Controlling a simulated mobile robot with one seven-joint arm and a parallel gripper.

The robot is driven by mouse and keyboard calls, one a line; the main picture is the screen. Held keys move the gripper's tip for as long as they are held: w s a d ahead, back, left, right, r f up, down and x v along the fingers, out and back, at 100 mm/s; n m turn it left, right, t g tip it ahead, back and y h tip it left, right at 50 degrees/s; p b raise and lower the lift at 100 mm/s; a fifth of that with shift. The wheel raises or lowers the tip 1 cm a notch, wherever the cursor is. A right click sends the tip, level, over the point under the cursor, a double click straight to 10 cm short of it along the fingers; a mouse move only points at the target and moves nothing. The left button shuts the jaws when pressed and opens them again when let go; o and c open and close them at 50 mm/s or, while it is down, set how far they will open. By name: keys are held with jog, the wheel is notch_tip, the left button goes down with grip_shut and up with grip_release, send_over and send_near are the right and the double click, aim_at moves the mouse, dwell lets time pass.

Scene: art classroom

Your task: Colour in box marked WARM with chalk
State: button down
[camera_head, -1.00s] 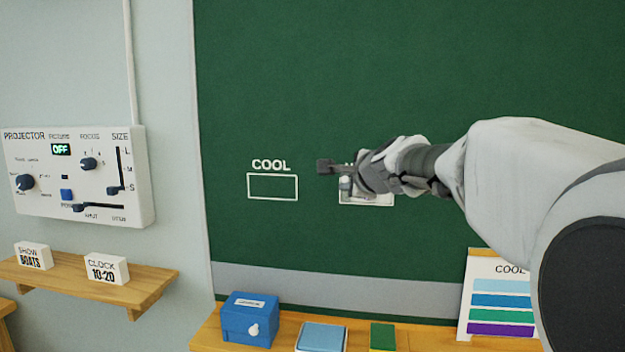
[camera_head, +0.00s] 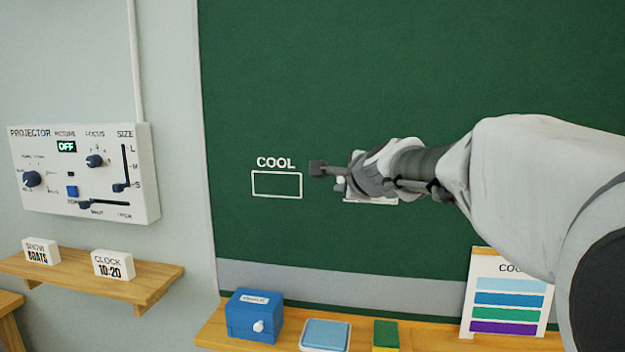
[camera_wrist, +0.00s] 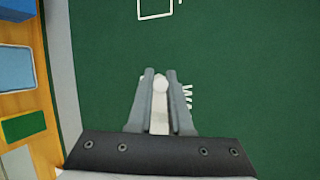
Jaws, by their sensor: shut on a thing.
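My gripper (camera_head: 332,176) is in front of the green chalkboard. In the wrist view, its two fingers (camera_wrist: 160,92) are shut on a white stick of chalk (camera_wrist: 160,122), with the rounded tip between the fingertips. The WARM box (camera_head: 372,201) is mostly hidden behind my gripper; only its lower edge and a pale bit at its left show. Part of the WARM lettering (camera_wrist: 188,98) shows beside the right finger in the wrist view. How much of the box is coloured, and whether the chalk touches the board, I cannot tell.
The outlined COOL box (camera_head: 276,185) is left of my gripper. Below, a wooden ledge (camera_head: 420,340) holds a blue box (camera_head: 254,317), a light-blue pad (camera_head: 325,335), a green-and-yellow block (camera_head: 386,334) and a colour card (camera_head: 507,290). A projector panel (camera_head: 85,172) is on the left wall.

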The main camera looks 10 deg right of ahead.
jog(key=s, duration=0.1)
jog(key=s+a, duration=0.1)
jog(key=s, duration=0.3)
jog(key=shift+a, duration=0.3)
